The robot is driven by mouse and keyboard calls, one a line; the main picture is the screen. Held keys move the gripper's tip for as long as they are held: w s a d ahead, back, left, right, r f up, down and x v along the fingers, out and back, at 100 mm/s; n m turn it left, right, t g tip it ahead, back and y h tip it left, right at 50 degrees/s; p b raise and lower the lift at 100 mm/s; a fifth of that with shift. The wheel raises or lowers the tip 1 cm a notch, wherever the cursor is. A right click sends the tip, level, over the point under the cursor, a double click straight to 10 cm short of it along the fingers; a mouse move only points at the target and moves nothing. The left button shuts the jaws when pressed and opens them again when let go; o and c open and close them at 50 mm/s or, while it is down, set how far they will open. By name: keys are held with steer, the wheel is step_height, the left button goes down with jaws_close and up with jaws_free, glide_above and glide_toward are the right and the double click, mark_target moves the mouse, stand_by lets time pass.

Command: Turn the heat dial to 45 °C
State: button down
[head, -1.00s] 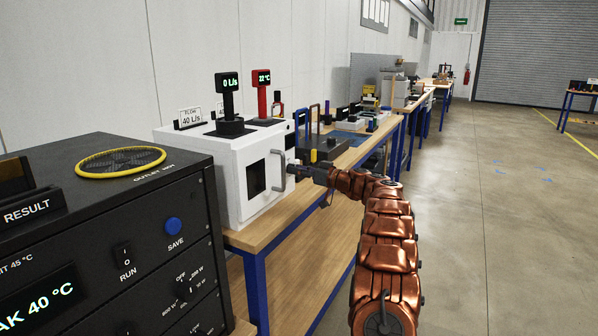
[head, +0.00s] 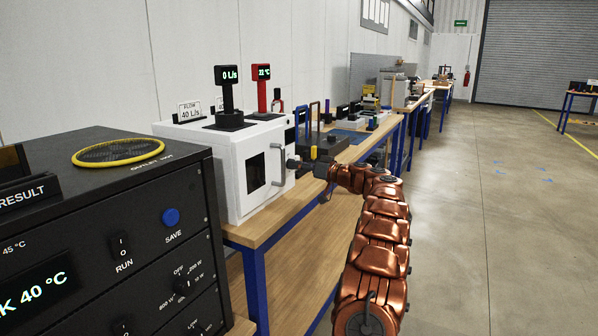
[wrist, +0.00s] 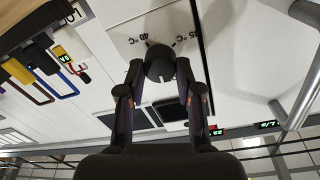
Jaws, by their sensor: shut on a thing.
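The heat dial (wrist: 159,62) is a dark round knob on a pale panel, seen close in the wrist view. My gripper (wrist: 160,72) has one finger on each side of it and is shut on it. Printed marks beside the dial include 40 °C (wrist: 137,40) and another ending in 5 °C (wrist: 194,42), whose first digit is unclear. The dial's pointer cannot be made out. In the head view my gripper (head: 294,163) is at the right side of the white box (head: 208,185), and the dial is not clearly visible there.
A grey door handle (head: 278,167) stands out close to my gripper. A black instrument (head: 190,142) fills the left foreground. On the box are a black 0 L/s display (head: 227,74) and a red temperature display (head: 262,72). Open floor (head: 470,230) lies to the right.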

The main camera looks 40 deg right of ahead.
steer(key=shift+w+a+f+m+b, duration=0.1)
steer(key=shift+m+b, duration=0.2)
steer(key=shift+b, duration=0.05)
steer(key=m+p, duration=0.6)
steer(key=m, duration=0.3)
steer(key=m+y+p, duration=0.1)
steer(key=m+p, duration=0.6)
steer(key=m, duration=0.2)
steer(key=m+g+y+p, duration=0.1)
steer(key=m+p, duration=0.6)
steer(key=m, duration=0.2)
steer(key=shift+d, duration=0.25)
steer(key=m+p, duration=0.1)
steer(key=m, duration=0.5)
steer(key=shift+a+f+p, duration=0.1)
steer(key=shift+f+p, duration=0.05)
steer(key=shift+p, duration=0.15)
steer(key=m, duration=0.5)
steer(key=shift+m+t+p, duration=0.3)
steer(key=shift+m+p, duration=0.05)
steer(key=shift+m, duration=0.05)
steer(key=m, duration=0.6)
steer(key=shift+a+f+p, duration=0.15)
steer(key=shift+p, duration=0.25)
